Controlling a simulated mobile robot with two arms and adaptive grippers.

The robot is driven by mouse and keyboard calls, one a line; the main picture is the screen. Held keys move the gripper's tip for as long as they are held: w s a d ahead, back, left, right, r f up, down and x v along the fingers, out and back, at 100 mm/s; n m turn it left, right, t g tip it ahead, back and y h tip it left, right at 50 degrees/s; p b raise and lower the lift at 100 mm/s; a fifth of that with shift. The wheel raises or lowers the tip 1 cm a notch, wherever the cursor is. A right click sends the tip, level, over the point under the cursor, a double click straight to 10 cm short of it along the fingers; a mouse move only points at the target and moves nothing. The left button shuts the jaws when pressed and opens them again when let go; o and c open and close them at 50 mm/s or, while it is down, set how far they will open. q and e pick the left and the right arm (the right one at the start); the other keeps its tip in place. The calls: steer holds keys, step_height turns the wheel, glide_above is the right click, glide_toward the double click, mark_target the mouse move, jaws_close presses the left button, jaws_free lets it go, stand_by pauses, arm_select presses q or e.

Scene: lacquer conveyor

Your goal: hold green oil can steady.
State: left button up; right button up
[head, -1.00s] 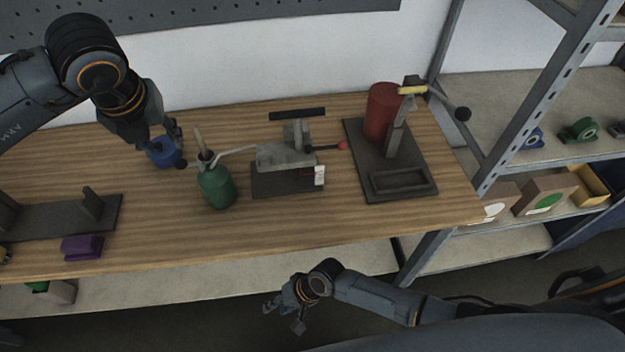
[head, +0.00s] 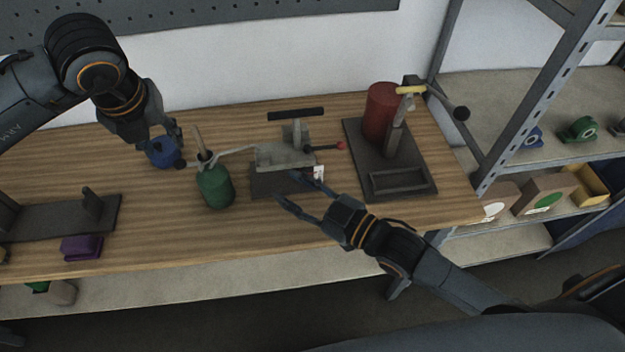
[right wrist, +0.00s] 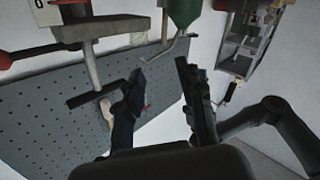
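The green oil can (head: 215,188) stands upright on the workbench, with a tan upright piece on top and a thin spout reaching right. Part of it shows at the top of the right wrist view (right wrist: 184,12). My right gripper (head: 290,188) is open and empty, to the right of the can and apart from it, in front of the grey clamp fixture. My left gripper (head: 172,145) is behind and left of the can, at a blue object (head: 162,154). Whether its fingers are closed on that object is unclear.
The clamp fixture (head: 282,158) with a red-tipped lever stands right of the can. Farther right is a dark stand (head: 410,183) with a red cylinder (head: 382,112). A purple block (head: 82,247) lies front left. Bare workbench (head: 150,215) lies left of the can.

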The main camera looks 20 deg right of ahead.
mark_target(256, 146)
steer(key=w+a+n, duration=0.1)
steer(key=w, duration=0.2)
steer(key=w+a+r+n, duration=0.1)
steer(key=w+a, duration=0.1)
steer(key=w, duration=0.2)
steer(key=w+a+r, duration=0.1)
steer(key=w+a, duration=0.1)
steer(key=w, duration=0.1)
steer(key=shift+w+a+n+t, duration=0.1)
steer(key=shift+w+n+t, duration=0.3)
arm_select(q)
steer(key=shift+a, duration=0.1)
arm_select(e)
jaws_close()
arm_select(q)
jaws_close()
stand_by(1.1)
